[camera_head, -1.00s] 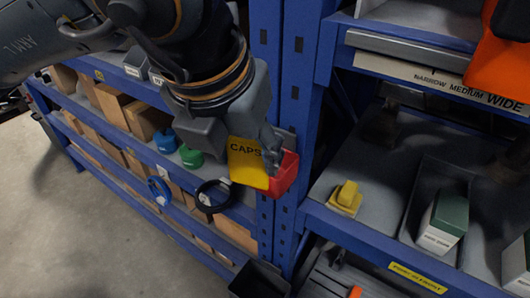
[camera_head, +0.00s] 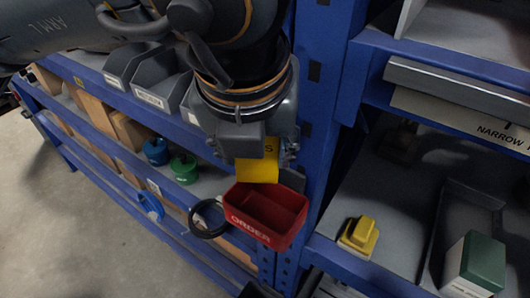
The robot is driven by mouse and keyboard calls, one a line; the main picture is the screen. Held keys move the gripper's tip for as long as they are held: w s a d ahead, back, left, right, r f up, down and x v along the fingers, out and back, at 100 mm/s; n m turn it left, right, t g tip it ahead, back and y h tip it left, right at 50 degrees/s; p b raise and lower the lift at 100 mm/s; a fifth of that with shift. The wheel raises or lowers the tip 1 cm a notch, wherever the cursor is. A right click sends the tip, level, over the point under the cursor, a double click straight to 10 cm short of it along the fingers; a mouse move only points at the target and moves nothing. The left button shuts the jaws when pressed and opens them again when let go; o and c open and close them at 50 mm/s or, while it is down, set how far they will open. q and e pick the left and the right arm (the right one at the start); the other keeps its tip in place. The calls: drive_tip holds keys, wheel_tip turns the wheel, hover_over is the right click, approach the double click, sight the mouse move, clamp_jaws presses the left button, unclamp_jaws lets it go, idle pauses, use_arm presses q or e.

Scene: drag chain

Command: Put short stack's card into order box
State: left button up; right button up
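A yellow card (camera_head: 258,168) hangs from my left gripper (camera_head: 257,150), which is shut on it. Only the end of its black lettering shows, as the gripper covers the rest. A red order box (camera_head: 265,213) marked ORDER is fixed by the blue upright. It is open at the top and looks empty. The card's lower edge is just above the box's back rim. My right gripper is not in view.
A blue shelf at left holds blue (camera_head: 156,151) and green (camera_head: 184,168) items and cardboard boxes. A black coil (camera_head: 208,218) hangs beside the box. At right, a yellow block (camera_head: 359,236) and a green-and-white box (camera_head: 474,264) stand on a shelf.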

use_arm(q)
drive_tip(key=x, duration=0.3)
drive_tip(key=shift+s+a, duration=0.15)
drive_tip(key=shift+s, duration=0.25)
drive_tip(key=o, duration=1)
drive_tip(key=shift+r, duration=0.25)
drive_tip(key=v, duration=1.1)
drive_tip(key=shift+s+r, duration=0.15)
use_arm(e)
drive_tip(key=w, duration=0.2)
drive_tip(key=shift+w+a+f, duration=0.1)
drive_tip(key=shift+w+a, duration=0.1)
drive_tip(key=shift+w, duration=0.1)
